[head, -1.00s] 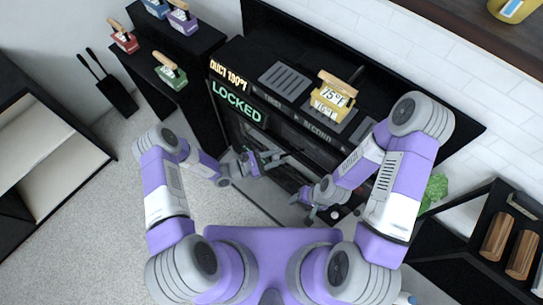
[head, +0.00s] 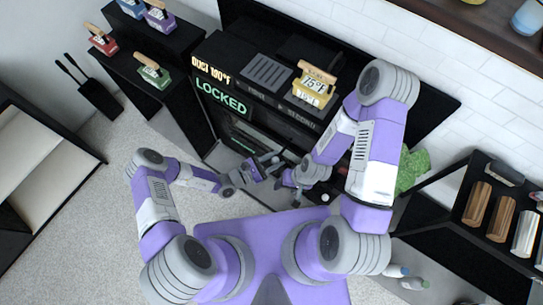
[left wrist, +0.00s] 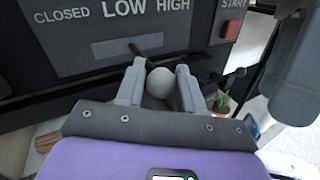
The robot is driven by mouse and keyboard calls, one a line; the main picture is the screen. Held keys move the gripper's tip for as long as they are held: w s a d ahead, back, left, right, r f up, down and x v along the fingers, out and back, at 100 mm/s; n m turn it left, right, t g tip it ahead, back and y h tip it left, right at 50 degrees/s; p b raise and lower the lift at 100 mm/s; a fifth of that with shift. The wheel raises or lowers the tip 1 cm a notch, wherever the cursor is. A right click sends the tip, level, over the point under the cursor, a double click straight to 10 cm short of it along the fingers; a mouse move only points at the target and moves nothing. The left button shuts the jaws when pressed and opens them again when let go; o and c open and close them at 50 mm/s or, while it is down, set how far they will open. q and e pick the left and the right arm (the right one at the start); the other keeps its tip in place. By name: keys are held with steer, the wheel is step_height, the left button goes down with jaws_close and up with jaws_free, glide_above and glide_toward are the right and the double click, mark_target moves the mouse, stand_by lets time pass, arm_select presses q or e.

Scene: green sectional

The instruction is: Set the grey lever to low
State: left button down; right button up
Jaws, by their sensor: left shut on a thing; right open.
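The grey lever (left wrist: 161,83) shows its round knob in the left wrist view. Its dark stem sits in a pale slot (left wrist: 105,49) on the dark panel, close to the LOW label (left wrist: 124,8), which is brighter than CLOSED and HIGH. My left gripper (left wrist: 160,90) is shut on the knob, one finger on each side. In the head view my left gripper (head: 264,166) is at the front of the black machine, and the lever is too small to make out. My right gripper (head: 283,182) is open, just right of and below the left one.
A red START button (left wrist: 231,29) is right of the labels. The machine's front shows a lit LOCKED sign (head: 222,97). A yellow block with a wooden handle (head: 313,88) stands on its top. Tagged blocks stand on black stands at left. A green plant (head: 411,168) is at right.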

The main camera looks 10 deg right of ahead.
arm_select(q)
steer(key=shift+s+d+r, duration=0.2)
steer(key=shift+s+d, duration=0.15)
steer(key=shift+d, duration=0.1)
steer(key=c, duration=0.8)
jaws_free()
steer(key=shift+w+a+f, duration=0.1)
steer(key=shift+a, duration=0.3)
steer(key=v, duration=0.7)
steer(key=shift+p, duration=0.3)
